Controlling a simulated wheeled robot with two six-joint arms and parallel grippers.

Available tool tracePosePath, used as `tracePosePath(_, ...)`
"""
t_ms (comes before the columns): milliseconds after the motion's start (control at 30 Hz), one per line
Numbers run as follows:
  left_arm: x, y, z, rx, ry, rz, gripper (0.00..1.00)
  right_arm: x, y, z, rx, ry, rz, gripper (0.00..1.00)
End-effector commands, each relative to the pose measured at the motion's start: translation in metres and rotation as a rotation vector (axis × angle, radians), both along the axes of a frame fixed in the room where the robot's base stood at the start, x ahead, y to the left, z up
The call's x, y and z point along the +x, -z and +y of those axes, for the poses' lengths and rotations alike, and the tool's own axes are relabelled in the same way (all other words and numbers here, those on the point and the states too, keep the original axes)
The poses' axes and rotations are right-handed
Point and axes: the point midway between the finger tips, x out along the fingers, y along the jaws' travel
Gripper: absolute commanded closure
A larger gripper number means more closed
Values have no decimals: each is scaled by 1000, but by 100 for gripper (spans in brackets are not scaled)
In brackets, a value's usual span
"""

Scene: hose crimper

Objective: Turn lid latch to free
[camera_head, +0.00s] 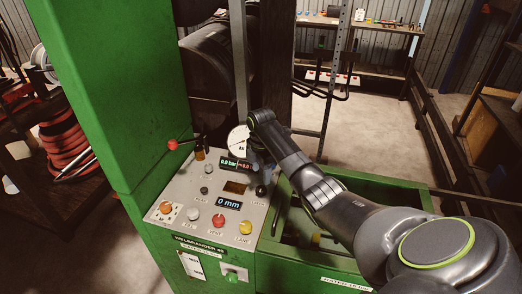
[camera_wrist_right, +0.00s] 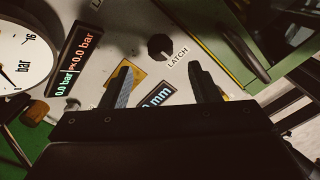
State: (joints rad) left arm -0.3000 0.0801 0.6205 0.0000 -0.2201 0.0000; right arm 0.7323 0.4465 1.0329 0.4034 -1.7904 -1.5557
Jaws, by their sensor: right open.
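The black latch knob (camera_wrist_right: 160,46) sits on the grey control panel, with the word LATCH printed beside it. It also shows near the panel's right edge in the head view (camera_head: 261,190). My right gripper (camera_wrist_right: 160,75) is open and empty, with its two fingers apart and the knob showing beyond the gap between their tips. In the head view my right arm reaches in from the right and its wrist hangs over the panel near the knob. I cannot tell the exact height of the fingertips above the panel. My left gripper is not in view.
A round pressure gauge (camera_head: 238,140) and bar displays (camera_head: 235,165) stand close to my wrist. A tall green cabinet (camera_head: 110,80) rises at left.

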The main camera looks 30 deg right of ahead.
Motion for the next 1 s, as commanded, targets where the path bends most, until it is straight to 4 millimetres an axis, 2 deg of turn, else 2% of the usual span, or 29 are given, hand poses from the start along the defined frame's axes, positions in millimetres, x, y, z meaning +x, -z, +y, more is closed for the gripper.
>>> tracePosePath(267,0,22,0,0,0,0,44,1,-67,0,-2,-1,-7,44)
tracePosePath(333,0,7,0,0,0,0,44,0,-84,0,-1,-1,-2,44)
tracePosePath(600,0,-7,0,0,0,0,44,0,-99,0,-1,-1,-1,44)
tracePosePath(1000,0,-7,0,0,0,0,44,0,-99,0,0,-1,-2,44)
